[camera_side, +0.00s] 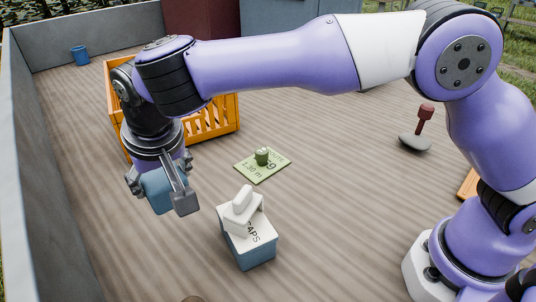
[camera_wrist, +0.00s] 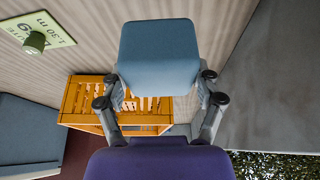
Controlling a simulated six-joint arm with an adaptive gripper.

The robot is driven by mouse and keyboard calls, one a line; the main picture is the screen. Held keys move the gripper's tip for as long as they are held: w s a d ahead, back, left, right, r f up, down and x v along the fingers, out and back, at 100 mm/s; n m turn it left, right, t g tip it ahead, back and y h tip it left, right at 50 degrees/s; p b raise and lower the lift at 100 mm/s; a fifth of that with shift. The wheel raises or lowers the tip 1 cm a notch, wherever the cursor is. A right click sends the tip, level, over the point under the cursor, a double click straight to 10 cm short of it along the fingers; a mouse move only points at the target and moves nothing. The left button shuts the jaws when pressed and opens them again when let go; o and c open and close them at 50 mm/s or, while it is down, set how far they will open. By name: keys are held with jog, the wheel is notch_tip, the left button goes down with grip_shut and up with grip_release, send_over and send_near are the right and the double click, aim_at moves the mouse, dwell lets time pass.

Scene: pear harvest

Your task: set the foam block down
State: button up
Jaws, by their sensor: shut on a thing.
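The foam block (camera_side: 160,188) is a blue-grey block with rounded edges. My gripper (camera_side: 163,194) is shut on it, with a finger on either side, and points downward in the side view. The block seems to be held above the wooden deck (camera_side: 130,255), left of the lidded box; its exact height is hard to tell. In the wrist view the foam block (camera_wrist: 158,52) fills the upper middle between the fingers. The fingers hide part of its sides.
A lidded box marked "CAPS" (camera_side: 254,255) stands right of the block. An orange crate (camera_side: 215,122) is behind my gripper. A green card (camera_side: 250,172) bears a small green object (camera_side: 262,156). A grey wall (camera_side: 50,200) runs along the left. Deck between the card and red-handled tool (camera_side: 424,120) is clear.

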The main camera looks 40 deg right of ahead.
jog(key=shift+s+a+r+n, duration=0.2)
jog(key=shift+s+a+n, duration=0.1)
jog(key=shift+a, duration=0.1)
jog(key=a+n+g+y, duration=0.1)
jog(key=a+n+y, duration=0.3)
jog(key=n, duration=0.5)
jog(key=f, duration=0.7)
jog(key=a+f, duration=0.1)
jog(key=f, duration=0.2)
jog(key=shift+s+a+f, duration=0.1)
jog(key=shift+s+f, duration=0.05)
jog(key=shift+s, duration=0.25)
jog(key=shift+f, duration=0.1)
jog(key=o, duration=1)
jog(key=shift+c, duration=0.2)
